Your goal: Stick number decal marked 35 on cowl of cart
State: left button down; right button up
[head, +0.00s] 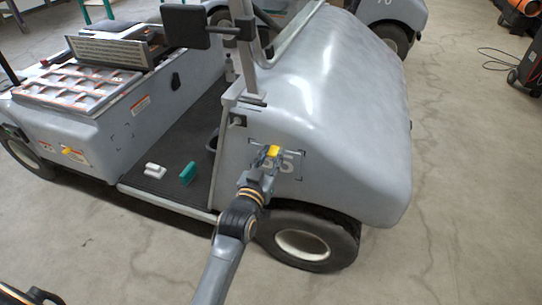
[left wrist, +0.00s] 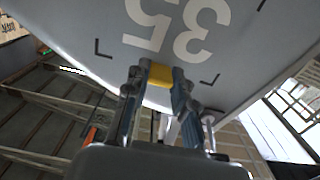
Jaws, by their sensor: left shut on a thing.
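The grey cart's cowl (head: 340,90) fills the middle right of the head view. A white number 35 (head: 288,163) shows on its side, within dark corner marks, partly behind my gripper in the head view. My left gripper (head: 270,158) is at the cowl side, shut on a small yellow piece (head: 273,150). In the left wrist view the yellow piece (left wrist: 160,75) sits between the two fingertips, close to the cowl. The number 35 (left wrist: 177,25) appears upside down there, looking flat against the surface. I cannot tell whether the yellow piece touches it. My right gripper is not in view.
A white block (head: 154,170) and a green block (head: 187,173) lie on the cart's floor. The front wheel (head: 305,240) is below the cowl. Open concrete floor lies at the right.

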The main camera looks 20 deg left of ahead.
pick_arm(q)
jog(key=shift+w, duration=0.1)
dwell(0.3)
dwell(0.4)
jog(key=c, duration=1)
grip_release()
jog(key=o, duration=0.4)
jog(key=shift+o, duration=0.2)
